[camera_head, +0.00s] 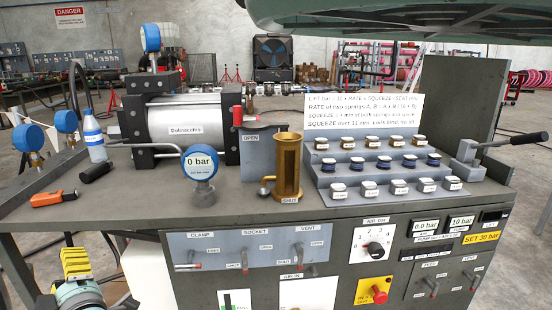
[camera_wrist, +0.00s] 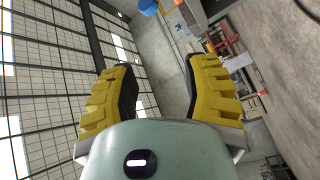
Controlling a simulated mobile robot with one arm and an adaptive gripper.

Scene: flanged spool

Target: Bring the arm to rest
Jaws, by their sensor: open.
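My gripper (camera_head: 76,264) shows at the lower left in the head view, left of the workbench (camera_head: 330,222) front and below its top. Its yellow ridged fingers point upward there. In the wrist view my gripper (camera_wrist: 160,72) has its two yellow fingers spread apart, with nothing between them. The wrist view looks out tilted at the hall's windows, floor and distant shelving. In the head view the fingers touch no object that I can make out. The lower part of the arm is cut off by the frame edge.
The bench holds a silver cylinder (camera_head: 187,124), a round gauge (camera_head: 201,163), a brass cylinder (camera_head: 288,168), a stepped rack (camera_head: 385,186) of small labelled parts, a bottle (camera_head: 94,138) and an orange-handled tool (camera_head: 55,198). A lever (camera_head: 515,140) stands at the right. Open floor lies left of the bench.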

